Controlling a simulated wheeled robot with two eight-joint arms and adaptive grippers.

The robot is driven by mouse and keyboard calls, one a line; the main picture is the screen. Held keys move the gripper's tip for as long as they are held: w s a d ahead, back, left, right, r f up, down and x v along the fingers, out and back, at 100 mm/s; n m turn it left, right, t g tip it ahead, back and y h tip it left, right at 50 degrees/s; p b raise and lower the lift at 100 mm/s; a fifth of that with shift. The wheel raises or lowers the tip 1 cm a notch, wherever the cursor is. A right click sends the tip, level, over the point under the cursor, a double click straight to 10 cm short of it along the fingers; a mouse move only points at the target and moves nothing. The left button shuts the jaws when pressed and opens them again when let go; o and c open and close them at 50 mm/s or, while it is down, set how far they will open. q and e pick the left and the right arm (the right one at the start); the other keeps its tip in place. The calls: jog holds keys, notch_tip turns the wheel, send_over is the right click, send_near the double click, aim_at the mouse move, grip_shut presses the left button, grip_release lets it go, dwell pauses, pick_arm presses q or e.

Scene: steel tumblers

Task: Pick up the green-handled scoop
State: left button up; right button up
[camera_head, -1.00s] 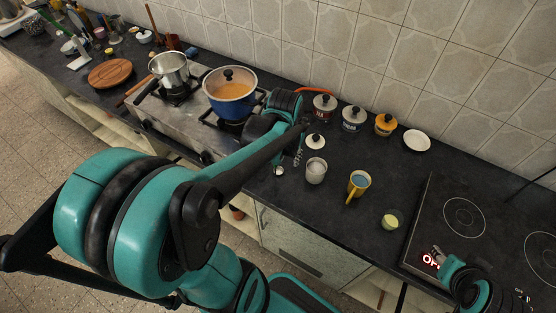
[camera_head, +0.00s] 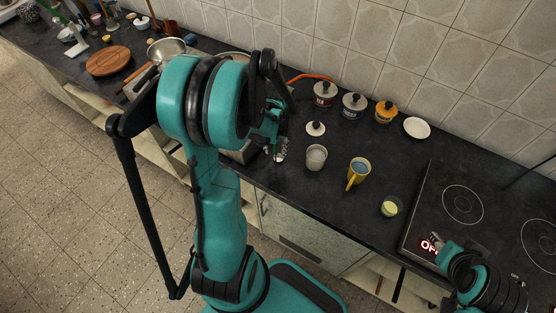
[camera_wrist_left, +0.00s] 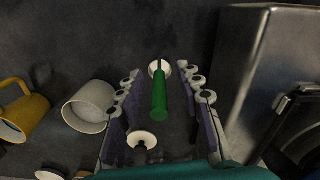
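The green-handled scoop (camera_wrist_left: 160,95) shows in the left wrist view, its green handle pointing toward the camera and its small pale bowl at the far end. My left gripper (camera_wrist_left: 160,76) is open, with one finger on each side of the handle and gaps visible between. In the head view my left gripper (camera_head: 279,150) is low over the counter beside the grey cup, and the scoop is mostly hidden there by it. My right gripper (camera_head: 437,246) is over the cooktop's left edge, away from the scoop; its fingers are too small to read.
A grey cup (camera_head: 316,157) and a white lid (camera_head: 315,129) stand close to the right of my left gripper. A yellow mug (camera_head: 358,172) is farther right. Several lidded jars (camera_head: 353,105) line the wall.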

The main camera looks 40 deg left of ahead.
pick_arm(q)
jog(key=shift+f, duration=0.4)
jog(key=shift+r, duration=0.1)
grip_shut()
jog(key=shift+r+p, duration=0.3)
jog(key=shift+r, duration=0.3)
jog(key=s+d+r+p, duration=0.1)
jog(key=s+r+p, duration=0.4)
jog(key=s+r, duration=0.4)
jog(key=s, duration=0.2)
jog(key=shift+s+r, duration=0.35)
jog(key=shift+r, duration=0.05)
